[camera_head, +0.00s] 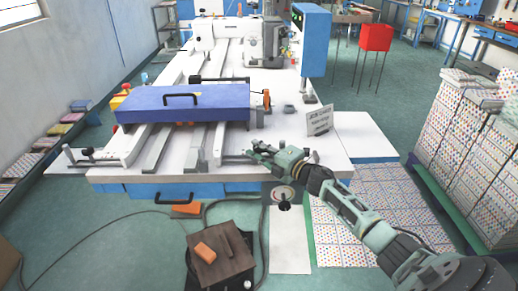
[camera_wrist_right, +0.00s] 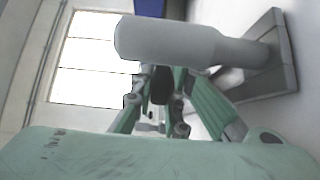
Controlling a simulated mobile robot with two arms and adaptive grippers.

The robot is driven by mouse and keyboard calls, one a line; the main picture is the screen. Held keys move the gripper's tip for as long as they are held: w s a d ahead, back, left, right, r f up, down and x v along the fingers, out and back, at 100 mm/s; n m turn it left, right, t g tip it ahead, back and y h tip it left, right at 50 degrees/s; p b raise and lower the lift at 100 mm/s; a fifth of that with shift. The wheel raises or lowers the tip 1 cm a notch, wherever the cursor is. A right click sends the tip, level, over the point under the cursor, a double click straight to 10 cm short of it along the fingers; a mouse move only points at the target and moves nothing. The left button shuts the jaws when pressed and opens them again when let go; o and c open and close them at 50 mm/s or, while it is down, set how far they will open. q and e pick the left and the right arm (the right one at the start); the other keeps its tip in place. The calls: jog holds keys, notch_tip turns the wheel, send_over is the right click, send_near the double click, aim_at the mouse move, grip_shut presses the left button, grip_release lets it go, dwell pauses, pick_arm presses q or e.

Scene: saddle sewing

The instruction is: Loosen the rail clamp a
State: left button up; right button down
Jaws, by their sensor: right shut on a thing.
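My right gripper (camera_head: 262,152) reaches in from the right to the front edge of the white machine table, beside the front end of the right rail. It is shut on rail clamp a (camera_head: 232,157), whose thin lever shows just left of the fingers. The gripper hides much of the clamp there. In the right wrist view, the green fingers (camera_wrist_right: 158,108) close around a small dark part (camera_wrist_right: 161,85). A thick pale grey cylinder (camera_wrist_right: 170,42) lies across above them. My left gripper is not in view.
A blue cover (camera_head: 185,104) with a black handle lies across the rails. A similar clamp (camera_head: 88,153) stands at the front left. A small sign (camera_head: 319,120) stands to the gripper's right. Stacked patterned boxes (camera_head: 465,130) stand far right.

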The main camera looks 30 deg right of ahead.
jog(key=shift+r, duration=0.2)
jog(key=c, duration=1.8)
grip_release()
jog(key=shift+c, duration=0.2)
jog(key=shift+o, duration=0.2)
jog(key=shift+f, duration=0.1)
jog(key=v, duration=1.2)
